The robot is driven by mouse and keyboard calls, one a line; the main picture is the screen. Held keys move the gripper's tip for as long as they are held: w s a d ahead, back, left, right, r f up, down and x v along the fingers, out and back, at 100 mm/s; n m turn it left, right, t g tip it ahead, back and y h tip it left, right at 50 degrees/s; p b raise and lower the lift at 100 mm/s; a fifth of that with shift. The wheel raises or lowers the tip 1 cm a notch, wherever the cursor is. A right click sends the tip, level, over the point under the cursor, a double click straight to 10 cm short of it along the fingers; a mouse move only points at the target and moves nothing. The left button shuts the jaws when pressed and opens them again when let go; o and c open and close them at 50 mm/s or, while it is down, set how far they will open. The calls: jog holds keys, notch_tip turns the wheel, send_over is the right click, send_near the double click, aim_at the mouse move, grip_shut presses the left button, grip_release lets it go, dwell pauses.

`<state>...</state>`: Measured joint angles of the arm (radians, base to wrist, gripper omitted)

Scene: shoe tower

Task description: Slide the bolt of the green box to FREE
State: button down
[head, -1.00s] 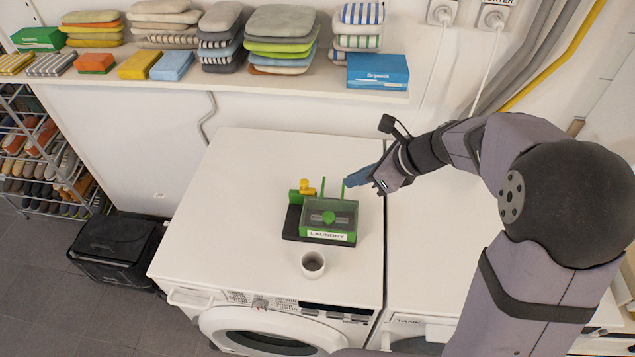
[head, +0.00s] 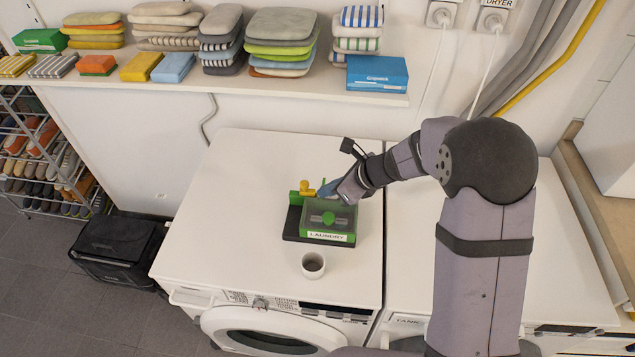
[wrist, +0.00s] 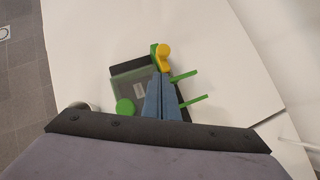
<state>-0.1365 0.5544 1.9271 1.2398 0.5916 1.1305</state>
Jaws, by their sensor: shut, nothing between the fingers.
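The green box (head: 318,237) sits on a dark base on the white machine top, its LAUNDRY label facing front. It has a clear lid and a round green knob (head: 329,217). The bolt's yellow handle (head: 307,187) is at the box's back left; it also shows in the wrist view (wrist: 163,52). My gripper (head: 322,192) is shut and empty, its blue fingertips (wrist: 159,76) close beside the yellow handle, on its right in the head view. I cannot tell whether they touch. Two green posts (wrist: 185,76) stand beside the fingers in the wrist view. Any FREE marking is not readable.
A white cup (head: 313,265) stands in front of the box. The white machine top (head: 225,205) is clear to the left. A shelf of stacked pads and a blue carton (head: 377,73) runs along the back wall above.

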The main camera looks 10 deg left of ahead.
aim_at(304, 184)
jog(key=shift+w+a+f+p, duration=0.1)
jog(key=shift+w+a+p, duration=0.25)
jog(key=shift+a, duration=0.4)
jog(key=shift+w+a+f+p, duration=0.15)
jog(key=shift+w+a, duration=0.25)
jog(key=shift+a, duration=0.3)
jog(key=shift+r, duration=0.15)
jog(key=a, duration=0.3)
jog(key=shift+a, duration=0.35)
jog(key=shift+d, duration=0.1)
jog(key=shift+s+d, duration=0.15)
jog(key=shift+d, duration=0.2)
jog(key=d, duration=0.1)
jog(key=s+d, duration=0.1)
jog(key=d+r+b, duration=0.1)
jog(key=shift+s+d, duration=0.1)
jog(key=shift+s, duration=0.2)
jog(key=v, duration=0.9)
jog(key=shift+r+b, duration=0.25)
jog(key=shift+b, duration=0.05)
jog(key=shift+s, duration=0.15)
